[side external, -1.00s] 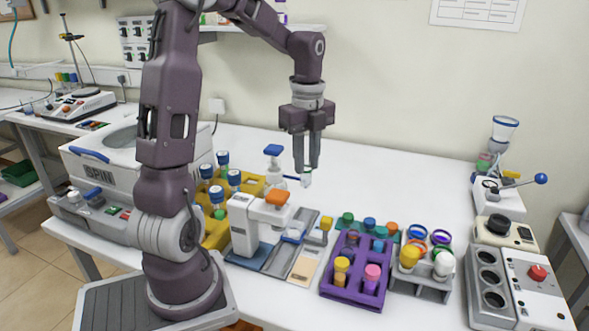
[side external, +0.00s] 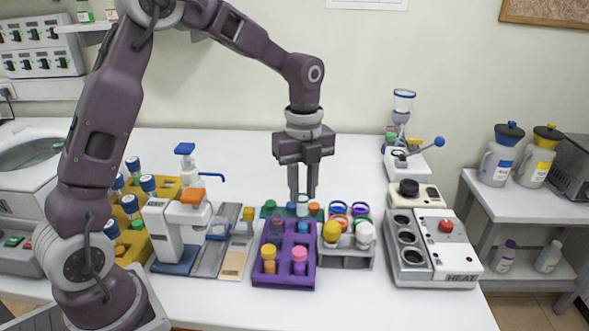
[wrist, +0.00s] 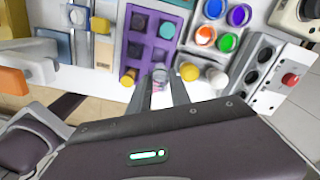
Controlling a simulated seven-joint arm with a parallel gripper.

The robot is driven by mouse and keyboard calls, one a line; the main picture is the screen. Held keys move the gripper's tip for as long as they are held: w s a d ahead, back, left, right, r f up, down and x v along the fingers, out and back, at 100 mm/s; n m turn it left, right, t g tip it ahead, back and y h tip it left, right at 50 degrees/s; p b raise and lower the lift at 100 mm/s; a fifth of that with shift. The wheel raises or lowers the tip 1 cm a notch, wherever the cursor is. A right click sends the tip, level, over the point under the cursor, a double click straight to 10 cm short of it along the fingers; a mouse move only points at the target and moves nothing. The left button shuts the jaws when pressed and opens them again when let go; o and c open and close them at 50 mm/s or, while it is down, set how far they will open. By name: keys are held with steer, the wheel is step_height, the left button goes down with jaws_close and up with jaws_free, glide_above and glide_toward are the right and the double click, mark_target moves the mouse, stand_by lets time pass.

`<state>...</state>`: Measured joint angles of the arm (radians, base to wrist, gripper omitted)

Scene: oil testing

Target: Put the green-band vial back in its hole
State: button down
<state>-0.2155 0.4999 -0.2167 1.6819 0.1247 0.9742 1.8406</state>
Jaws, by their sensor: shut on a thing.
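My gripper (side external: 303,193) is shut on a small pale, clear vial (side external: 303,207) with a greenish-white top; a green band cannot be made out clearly. The vial hangs upright in the side view, over the far edge of the purple rack (side external: 285,283). In the wrist view my gripper (wrist: 160,82) holds the vial (wrist: 159,75), seen end-on over the near part of the purple rack (wrist: 151,46). The vial's own hole cannot be told apart.
The grey rack (side external: 345,263) with several coloured-ring cups stands right of the purple rack. The heater block (side external: 437,260) is further right. The white dispenser unit (side external: 172,235) and pump bottle (side external: 186,170) are left. The table behind my gripper is clear.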

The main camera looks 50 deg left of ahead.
steer(key=shift+f, duration=4.25)
steer(key=shift+f, duration=1.65)
steer(key=c, duration=1.1)
jaws_free()
